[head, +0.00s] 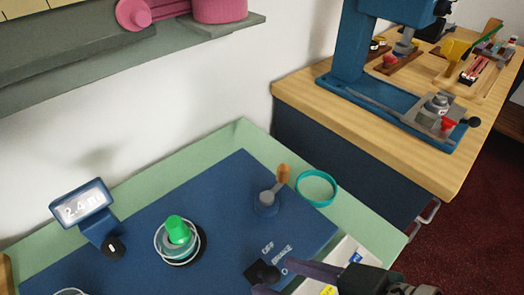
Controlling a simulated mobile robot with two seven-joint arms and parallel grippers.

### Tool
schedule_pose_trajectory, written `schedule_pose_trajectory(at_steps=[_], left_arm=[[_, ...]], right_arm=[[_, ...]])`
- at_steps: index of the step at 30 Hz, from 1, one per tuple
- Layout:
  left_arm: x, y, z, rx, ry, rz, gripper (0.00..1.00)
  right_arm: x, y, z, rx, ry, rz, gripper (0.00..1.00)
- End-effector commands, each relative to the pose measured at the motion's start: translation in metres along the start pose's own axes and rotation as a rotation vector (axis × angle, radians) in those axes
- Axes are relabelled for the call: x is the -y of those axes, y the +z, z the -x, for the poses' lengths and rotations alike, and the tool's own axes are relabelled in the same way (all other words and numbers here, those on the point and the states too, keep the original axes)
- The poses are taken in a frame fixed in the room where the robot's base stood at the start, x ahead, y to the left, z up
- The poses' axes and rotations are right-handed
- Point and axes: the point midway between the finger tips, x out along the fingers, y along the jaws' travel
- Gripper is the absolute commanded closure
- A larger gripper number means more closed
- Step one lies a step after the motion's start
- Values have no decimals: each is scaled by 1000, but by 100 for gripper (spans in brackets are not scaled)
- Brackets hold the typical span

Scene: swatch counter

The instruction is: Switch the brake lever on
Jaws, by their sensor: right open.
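A small black block (262,272) sits on the dark blue panel (205,205) at the bottom, beside white lettering that seems to read "OFF" and "BRAKE". I take it for the brake lever's mount; the lever itself and its position cannot be made out clearly. My right gripper (275,278) comes in from the bottom right, open, its purple-grey fingers close to the block's right side. I cannot tell whether they touch it. The lower finger is cut off by the picture edge. My left gripper is out of view.
A green-capped round device (177,230) stands mid-panel, left of a teal ring (316,188). A display reading about 2.4 (82,204) stands at the left. A grey shelf (120,58) hangs above. A wooden bench (400,150) with a blue press stands at the back right.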

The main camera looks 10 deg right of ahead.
Motion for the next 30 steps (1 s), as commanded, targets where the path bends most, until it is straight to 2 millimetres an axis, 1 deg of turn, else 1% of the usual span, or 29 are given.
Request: schedule_pose_trajectory(at_steps=[1, 6, 9, 12, 16, 26, 28, 30], left_arm=[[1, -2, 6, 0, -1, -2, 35], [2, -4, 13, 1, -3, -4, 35], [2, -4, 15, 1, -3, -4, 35], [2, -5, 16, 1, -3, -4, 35], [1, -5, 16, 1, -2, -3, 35], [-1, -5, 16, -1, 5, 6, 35], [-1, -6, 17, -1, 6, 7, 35], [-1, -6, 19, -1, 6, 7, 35]], right_arm=[[0, -1, 14, 3, 2, 1, 41], [0, -1, 47, 4, 0, 1, 41], [0, 0, 61, 2, 1, 0, 41], [0, 0, 69, 1, 1, 0, 41], [0, 0, 72, 0, 1, 1, 41], [0, 0, 71, 0, 1, 0, 41], [1, -2, 71, 1, 1, 1, 41], [6, -8, 70, 8, 7, 5, 41]])
